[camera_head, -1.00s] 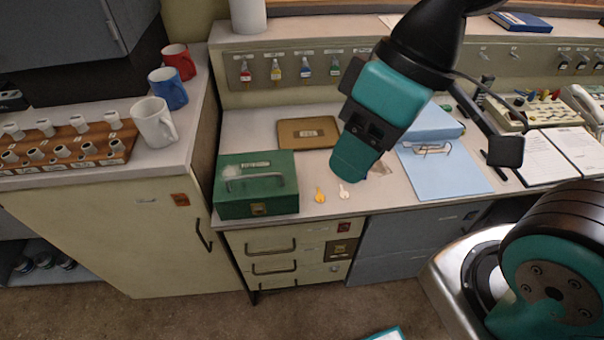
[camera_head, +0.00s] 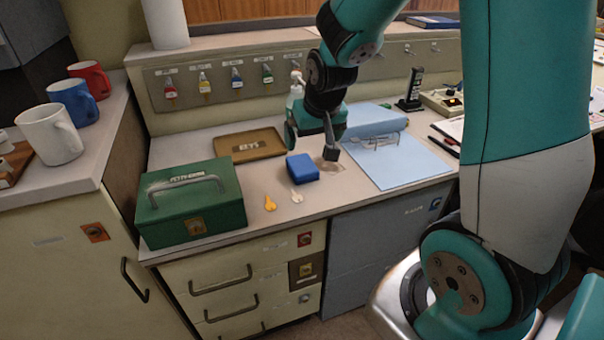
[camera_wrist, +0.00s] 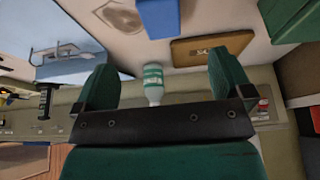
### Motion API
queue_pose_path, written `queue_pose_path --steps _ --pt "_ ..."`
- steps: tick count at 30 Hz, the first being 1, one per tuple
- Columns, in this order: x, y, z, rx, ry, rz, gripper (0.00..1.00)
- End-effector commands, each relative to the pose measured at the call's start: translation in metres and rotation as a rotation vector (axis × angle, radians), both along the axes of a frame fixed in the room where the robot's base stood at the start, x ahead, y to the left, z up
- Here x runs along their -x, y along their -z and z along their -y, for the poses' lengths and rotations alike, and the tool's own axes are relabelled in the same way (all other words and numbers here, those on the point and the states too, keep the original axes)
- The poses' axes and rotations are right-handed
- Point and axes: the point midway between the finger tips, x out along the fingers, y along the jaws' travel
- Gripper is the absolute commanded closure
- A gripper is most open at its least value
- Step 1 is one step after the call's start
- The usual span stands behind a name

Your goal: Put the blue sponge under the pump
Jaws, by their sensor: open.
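The blue sponge (camera_head: 303,168) lies flat on the desk, just below my gripper in the head view; a blue bit of it (camera_wrist: 174,6) shows at the top edge of the wrist view. The pump, a whitish bottle (camera_head: 296,90), stands at the back of the desk, partly hidden by my gripper. In the wrist view the pump, with its green label (camera_wrist: 153,76), appears upside down between the fingers. My gripper (camera_head: 310,143) is open and empty, above and behind the sponge; both teal fingers also show in the wrist view (camera_wrist: 165,65).
A brown key tray (camera_head: 249,144) and a green cash box (camera_head: 190,203) stand left of the sponge. Yellow and white key tags (camera_head: 270,203) lie near the front edge. A blue folder (camera_head: 395,166) lies to the right. Mugs (camera_head: 50,134) stand on the left counter.

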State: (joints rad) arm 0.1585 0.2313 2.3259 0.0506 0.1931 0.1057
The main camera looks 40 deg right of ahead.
Motion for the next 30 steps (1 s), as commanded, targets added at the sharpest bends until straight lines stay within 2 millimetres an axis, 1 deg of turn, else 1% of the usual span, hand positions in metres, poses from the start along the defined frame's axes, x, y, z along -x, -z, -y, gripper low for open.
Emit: queue_pose_path --steps 1,3,6,9,17,24,27,30 --pt "-0.004 0.015 0.001 -0.001 0.0 -0.007 0.02" --pt "-0.01 0.03 0.003 -0.002 -0.001 -0.007 0.02" --pt "-0.018 0.049 0.005 -0.002 -0.001 -0.005 0.02" --pt "-0.024 0.063 0.006 -0.002 -0.003 -0.004 0.02" --pt "-0.033 0.081 0.009 -0.002 -0.004 -0.002 0.02" --pt "-0.049 0.112 0.015 -0.003 -0.004 -0.003 0.02" --pt "-0.052 0.119 0.016 -0.002 -0.004 -0.001 0.02" --pt "-0.053 0.12 0.016 -0.002 -0.004 0.0 0.02"
